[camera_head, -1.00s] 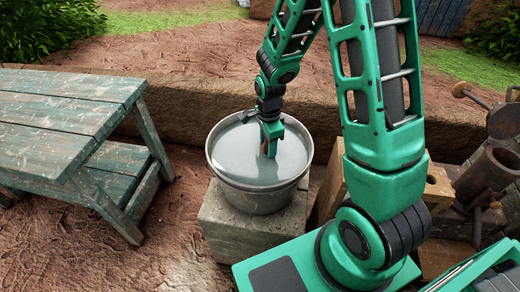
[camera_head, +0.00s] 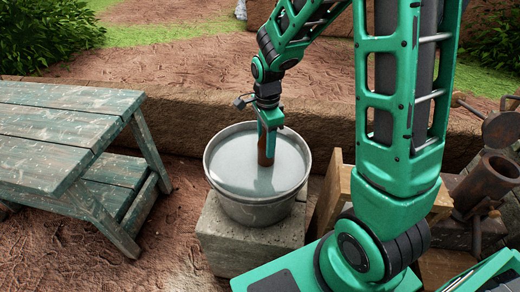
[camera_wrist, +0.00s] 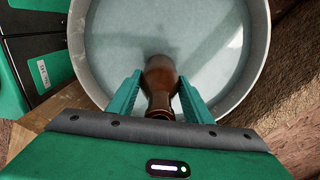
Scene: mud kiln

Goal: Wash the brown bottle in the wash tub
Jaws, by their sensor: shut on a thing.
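The brown bottle (camera_head: 266,150) is upright in my gripper (camera_head: 269,122), with its lower end at the water in the wash tub. In the wrist view the bottle (camera_wrist: 160,80) sits between the two green fingers of my gripper (camera_wrist: 160,95), which are shut on it. The grey metal wash tub (camera_head: 256,210) holds pale water and shows below the bottle in the wrist view too (camera_wrist: 82,62). How deep the bottle is in the water I cannot tell exactly.
The tub stands on a stone block (camera_head: 235,243). A worn green bench table (camera_head: 60,140) is at the left. A low earthen ledge (camera_head: 185,120) runs behind the tub. Wooden boxes (camera_head: 335,190) and rusty metal parts (camera_head: 490,182) are at the right.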

